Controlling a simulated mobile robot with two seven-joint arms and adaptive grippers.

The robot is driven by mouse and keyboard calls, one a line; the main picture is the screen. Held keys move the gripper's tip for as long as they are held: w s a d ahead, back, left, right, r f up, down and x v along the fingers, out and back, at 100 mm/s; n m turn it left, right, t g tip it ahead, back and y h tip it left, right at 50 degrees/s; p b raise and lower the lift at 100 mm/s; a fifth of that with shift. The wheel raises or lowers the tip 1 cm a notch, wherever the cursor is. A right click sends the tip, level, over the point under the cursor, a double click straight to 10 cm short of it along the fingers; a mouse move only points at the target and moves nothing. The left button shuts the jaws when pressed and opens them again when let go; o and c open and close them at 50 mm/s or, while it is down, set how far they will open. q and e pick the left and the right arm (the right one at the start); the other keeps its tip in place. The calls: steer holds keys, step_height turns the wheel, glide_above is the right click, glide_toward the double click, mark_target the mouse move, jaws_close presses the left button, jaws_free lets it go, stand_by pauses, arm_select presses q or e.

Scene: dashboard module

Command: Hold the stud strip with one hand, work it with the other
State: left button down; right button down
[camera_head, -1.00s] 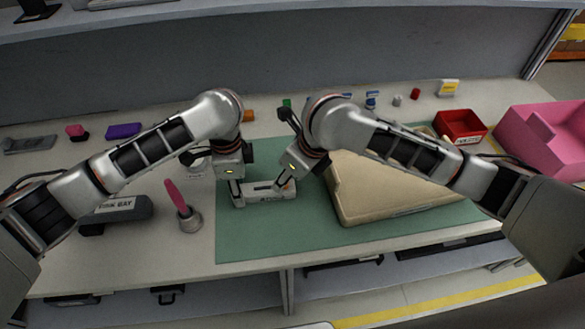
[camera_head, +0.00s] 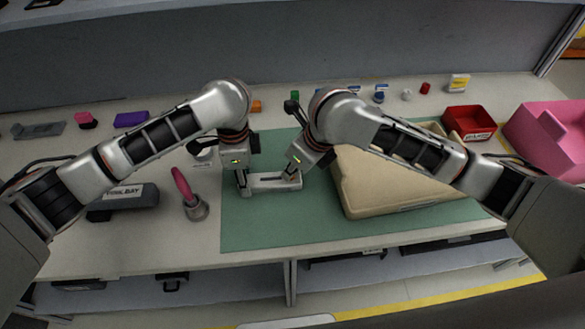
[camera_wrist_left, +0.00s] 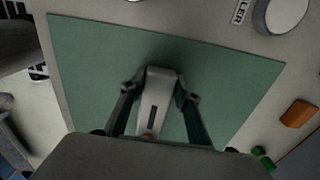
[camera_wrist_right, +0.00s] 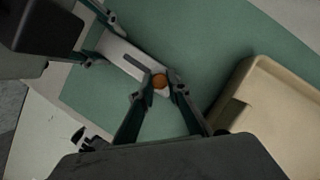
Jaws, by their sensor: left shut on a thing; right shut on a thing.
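The stud strip (camera_head: 268,182) is a pale, narrow bar lying on the green mat, left of the tan panel. My left gripper (camera_head: 244,188) is shut on its left end; the left wrist view shows the strip (camera_wrist_left: 157,88) between the fingers. My right gripper (camera_head: 293,180) is at the strip's right end. In the right wrist view its fingers are closed around a round orange-brown stud (camera_wrist_right: 159,81) at the end of the strip (camera_wrist_right: 122,57). The stud is hidden in the head view. Whether its foot is seated cannot be told.
The tan panel (camera_head: 400,190) lies right of the strip on the green mat (camera_head: 270,230). A red bin (camera_head: 468,122) and a pink bin (camera_head: 552,135) stand further right.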

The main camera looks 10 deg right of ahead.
steer(key=shift+r, duration=3)
arm_select(q)
steer(key=c, duration=1.4)
jaws_free()
steer(key=shift+r, duration=0.1)
step_height(320, 180, up, 12)
steer(key=shift+f, duration=0.1)
steer(key=shift+s, duration=0.15)
arm_select(e)
steer(key=shift+s, duration=0.15)
